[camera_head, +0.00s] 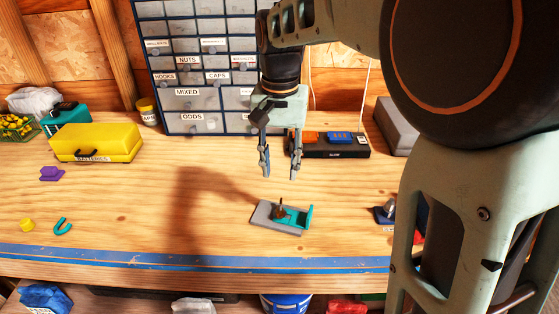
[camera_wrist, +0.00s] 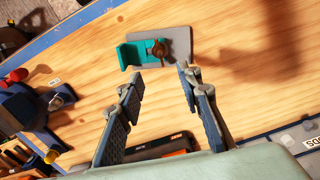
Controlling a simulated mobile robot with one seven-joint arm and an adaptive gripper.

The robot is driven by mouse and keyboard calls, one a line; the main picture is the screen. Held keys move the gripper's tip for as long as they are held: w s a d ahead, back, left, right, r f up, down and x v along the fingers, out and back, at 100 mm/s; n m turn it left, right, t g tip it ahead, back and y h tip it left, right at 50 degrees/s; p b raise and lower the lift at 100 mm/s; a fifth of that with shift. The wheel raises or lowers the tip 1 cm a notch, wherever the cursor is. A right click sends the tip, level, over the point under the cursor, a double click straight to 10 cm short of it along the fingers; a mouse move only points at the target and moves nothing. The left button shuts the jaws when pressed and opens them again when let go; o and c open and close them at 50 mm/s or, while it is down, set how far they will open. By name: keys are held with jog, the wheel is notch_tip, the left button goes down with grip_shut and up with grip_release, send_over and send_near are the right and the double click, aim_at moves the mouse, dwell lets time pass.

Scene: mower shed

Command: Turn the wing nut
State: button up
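The wing nut (camera_head: 280,209) is a small brown piece standing on a grey plate (camera_head: 262,216) with a teal bracket (camera_head: 300,216). The plate lies on the wooden bench near its front edge. In the wrist view the wing nut (camera_wrist: 158,48) shows near the top middle, over the teal bracket (camera_wrist: 130,54). My gripper (camera_head: 280,174) hangs above and behind the plate, fingers pointing down, open and empty. In the wrist view its two fingertips (camera_wrist: 160,76) are apart, with bare wood between them, and they do not touch the wing nut.
A drawer cabinet (camera_head: 190,80) stands at the back, with a black charger-like tray (camera_head: 330,152) beside it. A yellow case (camera_head: 95,143) sits at the left. A blue clamp-like tool (camera_head: 385,214) lies right of the plate.

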aim_at(280, 206)
notch_tip(280, 206, down, 12)
jog(key=shift+f+p, duration=0.1)
jog(key=shift+p, duration=0.3)
dwell(0.3)
grip_shut()
